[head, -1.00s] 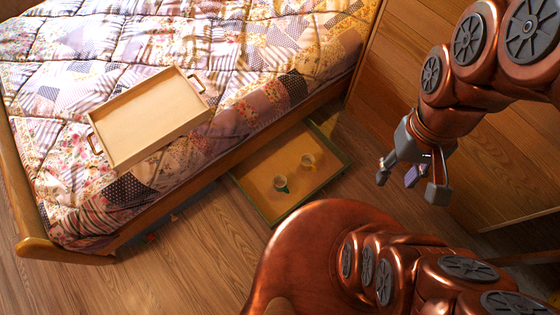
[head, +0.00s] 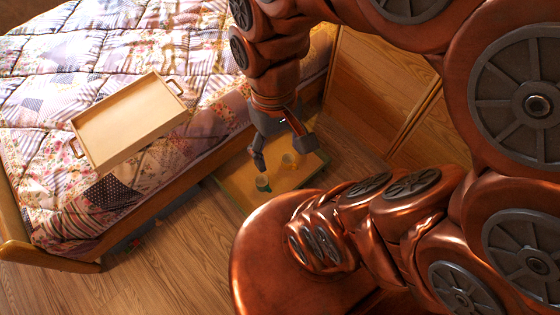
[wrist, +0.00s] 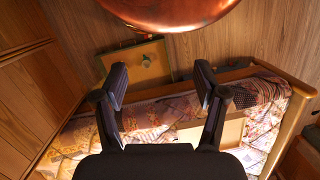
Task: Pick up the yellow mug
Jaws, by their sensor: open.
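The farther mug (head: 289,160) looks yellow. The wrist view shows the gripper (wrist: 160,83) spread wide.
The bed (head: 215,60) with a patchwork quilt stands along the tray. An empty wooden tray with handles (head: 130,120) lies on the quilt. Wooden cabinet fronts (head: 375,85) stand at the right. The wooden floor (head: 170,255) in front of the bed is mostly clear.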

